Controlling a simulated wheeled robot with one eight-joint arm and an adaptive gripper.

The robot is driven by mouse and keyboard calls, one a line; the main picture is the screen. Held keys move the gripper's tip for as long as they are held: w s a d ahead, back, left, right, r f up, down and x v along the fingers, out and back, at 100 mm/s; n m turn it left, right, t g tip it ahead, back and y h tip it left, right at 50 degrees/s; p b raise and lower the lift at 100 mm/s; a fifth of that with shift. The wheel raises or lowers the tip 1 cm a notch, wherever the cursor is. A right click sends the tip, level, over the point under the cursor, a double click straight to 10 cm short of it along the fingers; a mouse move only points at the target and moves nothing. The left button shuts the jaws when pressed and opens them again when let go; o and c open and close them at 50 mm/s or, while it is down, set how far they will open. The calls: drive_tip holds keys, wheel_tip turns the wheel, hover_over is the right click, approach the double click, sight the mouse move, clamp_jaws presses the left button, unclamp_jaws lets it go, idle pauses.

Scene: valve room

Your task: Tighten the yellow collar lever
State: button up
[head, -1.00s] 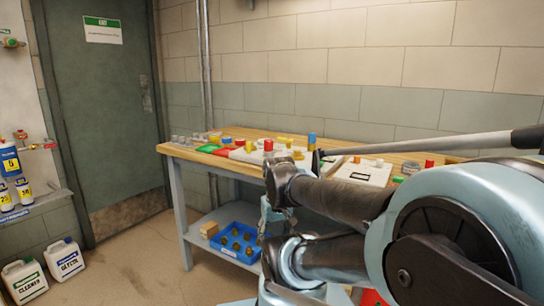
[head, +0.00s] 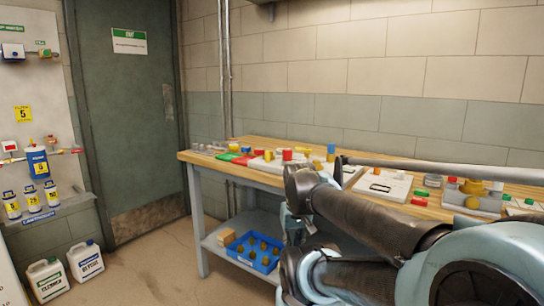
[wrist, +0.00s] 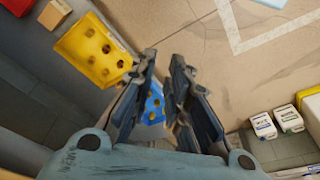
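I cannot single out a collar lever for certain. Other small yellow parts stand among red and blue ones further left on the bench. My gripper shows in the wrist view (wrist: 165,68) with its two dark fingers apart and nothing between them. It points down over the floor, away from the bench-top parts. In the head view my arm hides part of the bench.
The wooden workbench (head: 262,142) runs along the wall. A blue tray (head: 254,262) with several round parts and a small box are on its lower shelf. White jugs (head: 86,261) stand on the floor by the door (head: 124,110). Floor between is clear.

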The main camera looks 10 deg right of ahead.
drive_tip(key=w+r+m, duration=0.2)
drive_tip(key=w+r, duration=0.1)
drive_tip(key=w+r+m, duration=0.2)
drive_tip(key=w+r, duration=0.1)
drive_tip(key=r, duration=0.1)
drive_tip(key=w+r+m, duration=0.1)
drive_tip(key=w+r, duration=0.2)
drive_tip(key=shift+a+r+m+y, duration=0.15)
drive_tip(key=shift+r+m+y, duration=0.15)
drive_tip(key=shift+r+m, duration=0.1)
clamp_jaws()
drive_tip(key=w+r+m, duration=0.5)
drive_tip(key=w+r, duration=0.3)
drive_tip(key=m+g+y, duration=0.1)
drive_tip(key=m+y, duration=0.1)
drive_tip(key=m, duration=1)
approach(268, 156)
drive_tip(key=d+r, duration=0.3)
drive_tip(key=d, duration=0.1)
drive_tip(key=shift+s, duration=0.4)
drive_tip(key=shift+f, duration=0.1)
drive_tip(key=x, duration=1)
